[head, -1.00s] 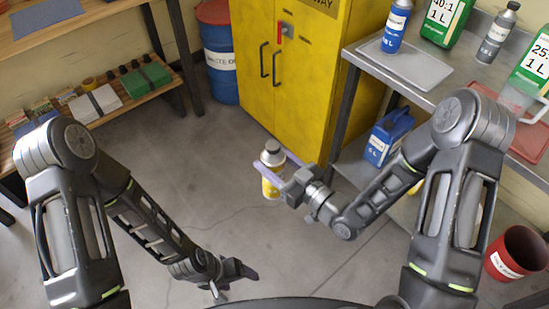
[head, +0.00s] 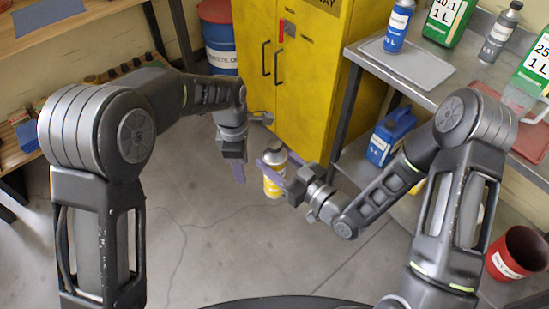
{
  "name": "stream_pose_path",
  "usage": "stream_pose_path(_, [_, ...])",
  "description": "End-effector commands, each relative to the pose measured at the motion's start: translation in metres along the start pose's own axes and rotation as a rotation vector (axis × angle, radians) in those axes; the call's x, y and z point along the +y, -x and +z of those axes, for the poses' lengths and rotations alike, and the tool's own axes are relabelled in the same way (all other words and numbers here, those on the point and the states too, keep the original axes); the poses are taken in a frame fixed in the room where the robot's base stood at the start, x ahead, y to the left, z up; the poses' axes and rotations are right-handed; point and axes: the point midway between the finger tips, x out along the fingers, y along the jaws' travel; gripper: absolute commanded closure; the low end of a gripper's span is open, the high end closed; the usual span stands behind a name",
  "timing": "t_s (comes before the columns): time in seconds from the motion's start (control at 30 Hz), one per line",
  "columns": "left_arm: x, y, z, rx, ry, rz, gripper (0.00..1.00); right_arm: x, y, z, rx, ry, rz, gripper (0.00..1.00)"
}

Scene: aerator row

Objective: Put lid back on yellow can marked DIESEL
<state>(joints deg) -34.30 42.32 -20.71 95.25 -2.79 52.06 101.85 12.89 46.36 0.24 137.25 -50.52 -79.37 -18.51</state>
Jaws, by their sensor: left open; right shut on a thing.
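My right gripper (head: 277,168) is shut on a small bottle (head: 272,186) with a yellow body, a pale shoulder and a dark cap. It holds the bottle upright over the floor in front of the yellow cabinet. My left gripper (head: 239,172) is open and empty, pointing down just left of the bottle and apart from it. I cannot make out the word DIESEL anywhere. A loose lid does not show clearly. A bit of yellow (head: 479,214) shows behind my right arm by the lower shelf; I cannot tell what it is.
A yellow cabinet (head: 295,95) stands behind the grippers. A steel bench (head: 425,92) at right holds bottles and a grey tray (head: 405,65). A blue can (head: 390,138) sits below it. A red bucket (head: 515,252) stands at lower right. The middle floor is clear.

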Motion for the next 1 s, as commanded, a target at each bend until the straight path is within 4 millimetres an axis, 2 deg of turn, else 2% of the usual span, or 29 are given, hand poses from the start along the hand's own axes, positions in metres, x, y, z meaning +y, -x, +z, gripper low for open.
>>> stream_pose_path(0.03, [0.007,0.025,0.010,0.014,0.059,0.012,0.50,0.000,0.000,0.000,0.001,0.000,0.000,1.00])
stream_pose_path(0.2, [0.011,0.101,0.042,0.044,0.249,0.027,0.50,0.000,0.000,0.000,0.001,0.000,0.000,1.00])
stream_pose_path(0.3, [0.008,0.136,0.062,0.048,0.305,0.035,0.50,0.000,0.000,0.000,0.001,0.000,0.000,1.00])
stream_pose_path(0.4, [0.003,0.161,0.078,0.045,0.335,0.039,0.50,0.000,0.000,0.000,0.001,0.000,0.000,1.00])
stream_pose_path(0.5, [-0.002,0.177,0.089,0.042,0.349,0.041,0.50,0.000,0.000,0.000,0.001,0.000,0.000,1.00])
stream_pose_path(0.6, [-0.004,0.185,0.094,0.041,0.355,0.042,0.50,0.000,0.000,0.000,0.001,0.000,0.000,1.00])
stream_pose_path(1.0, [-0.005,0.186,0.095,0.041,0.357,0.041,0.50,0.000,0.000,0.000,0.001,0.000,0.000,1.00])
